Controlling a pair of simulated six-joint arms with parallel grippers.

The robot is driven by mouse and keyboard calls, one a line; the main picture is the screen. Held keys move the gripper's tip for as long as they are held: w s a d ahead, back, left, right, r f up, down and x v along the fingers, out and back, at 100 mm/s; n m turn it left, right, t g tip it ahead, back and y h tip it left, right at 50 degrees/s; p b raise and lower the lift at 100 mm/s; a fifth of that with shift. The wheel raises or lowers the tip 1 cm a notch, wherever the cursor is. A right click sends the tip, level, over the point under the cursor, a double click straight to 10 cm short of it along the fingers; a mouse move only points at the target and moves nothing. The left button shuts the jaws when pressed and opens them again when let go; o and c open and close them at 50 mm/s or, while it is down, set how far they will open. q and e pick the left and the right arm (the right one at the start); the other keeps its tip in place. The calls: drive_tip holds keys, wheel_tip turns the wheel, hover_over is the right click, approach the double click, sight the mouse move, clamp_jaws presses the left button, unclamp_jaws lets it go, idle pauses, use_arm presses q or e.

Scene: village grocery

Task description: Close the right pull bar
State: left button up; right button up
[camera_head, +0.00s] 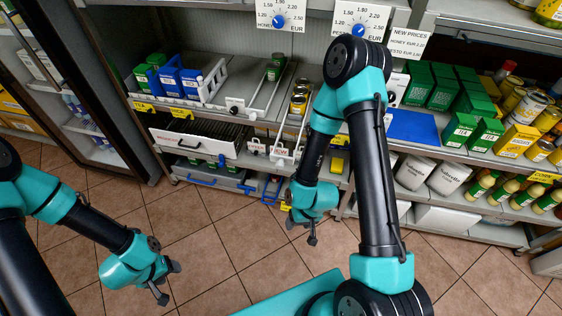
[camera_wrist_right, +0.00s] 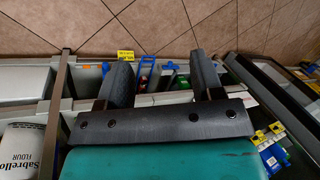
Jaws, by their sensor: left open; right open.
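Low on the shelf front, a blue U-shaped bar (camera_head: 271,190) sticks out toward the aisle; it looks like the right pull bar. Another blue bar (camera_head: 200,182) lies to its left, closer to the shelf front. My right gripper (camera_head: 301,231) is open and empty, in front of and to the right of the right bar, pointing down. In the right wrist view, a blue bar (camera_wrist_right: 147,64) shows between the two open fingers (camera_wrist_right: 160,70), apart from them. My left gripper (camera_head: 168,281) is open and empty over the tiled floor at the lower left.
A white drawer front (camera_head: 196,141) and white-ended rails (camera_head: 278,152) sit above the blue bars. White flour containers (camera_head: 415,172) stand to the right on the low shelf. A glass-doored cabinet (camera_head: 78,95) stands at the left. The tiled floor between my arms is clear.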

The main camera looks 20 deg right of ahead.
drive_tip(key=shift+w+r, duration=0.3)
drive_tip(key=shift+r, duration=0.1)
drive_tip(key=c, duration=0.3)
drive_tip(key=w+r+n+t, duration=0.1)
drive_tip(key=r, duration=0.2)
drive_tip(key=w+r+n+t+h, duration=0.1)
drive_tip(key=w+r+n, duration=0.1)
drive_tip(key=w+a+r+n+t, duration=0.1)
drive_tip(key=r+n, duration=0.1)
drive_tip(key=r, duration=0.1)
drive_tip(key=shift+w+a+r+h, duration=0.1)
drive_tip(key=shift+w+r+h, duration=0.05)
drive_tip(key=shift+r+h, duration=0.2)
drive_tip(key=c, duration=0.7)
drive_tip(key=r+n+t, duration=0.1)
drive_tip(key=r+n, duration=0.1)
drive_tip(key=r, duration=0.1)
drive_tip(key=a+r+n+t+h, duration=0.1)
drive_tip(key=r+n, duration=0.1)
drive_tip(key=r, duration=0.2)
drive_tip(key=w+r+n+t+h, duration=0.1)
drive_tip(key=r+n, duration=0.1)
drive_tip(key=r, duration=0.2)
drive_tip(key=shift+a+t, duration=0.3)
drive_tip(key=shift+a, duration=0.1)
clamp_jaws()
drive_tip(key=shift+f, duration=0.1)
